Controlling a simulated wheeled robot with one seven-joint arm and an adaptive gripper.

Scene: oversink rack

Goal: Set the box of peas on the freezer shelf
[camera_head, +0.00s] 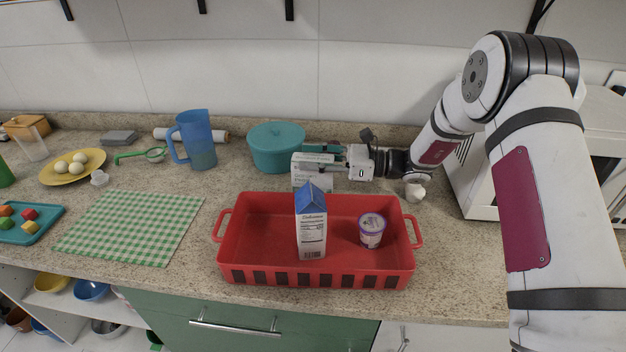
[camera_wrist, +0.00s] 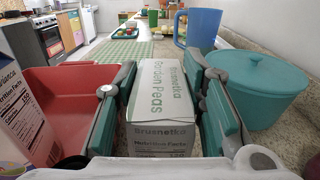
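The box of peas (camera_head: 307,181), white with green lettering, stands upright behind the red crate. In the wrist view the box (camera_wrist: 162,105) is between my teal fingers, its printed face toward the camera. My gripper (camera_head: 335,160) reaches in from the right, low over the counter. In the wrist view my gripper (camera_wrist: 167,95) looks open around the box, one finger on each side, with little clearance. Firm contact does not show. The box's base is hidden behind the crate in the head view. No freezer shelf is clearly in view.
The red crate (camera_head: 226,262) holds a blue-topped carton (camera_head: 311,228) and a purple-lidded tub (camera_head: 372,230). A teal pot (camera_head: 276,148) stands close behind the box. A blue pitcher (camera_head: 194,141) is left. A green checked cloth (camera_head: 130,228) lies bare. A white appliance (camera_head: 470,180) stands right.

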